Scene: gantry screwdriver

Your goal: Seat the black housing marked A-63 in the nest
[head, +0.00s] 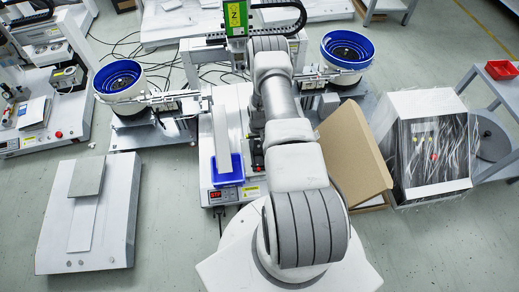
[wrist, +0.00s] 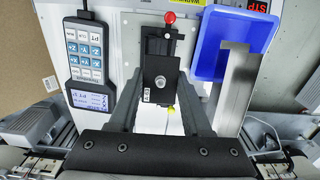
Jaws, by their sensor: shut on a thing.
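In the wrist view, the black housing (wrist: 160,79) is between the fingers of my gripper (wrist: 161,72), which is shut on it. In the head view my arm hides the gripper and housing; part of the black fixture (head: 257,158) shows beside the arm.
A blue tray (wrist: 211,56) is close right of the fixture, with a grey metal bar (wrist: 235,88) nearby. A handheld keypad (wrist: 84,62) lies to the left. In the head view, an open cardboard box (head: 350,150) and two blue bowl feeders (head: 119,80) (head: 347,50) flank the machine.

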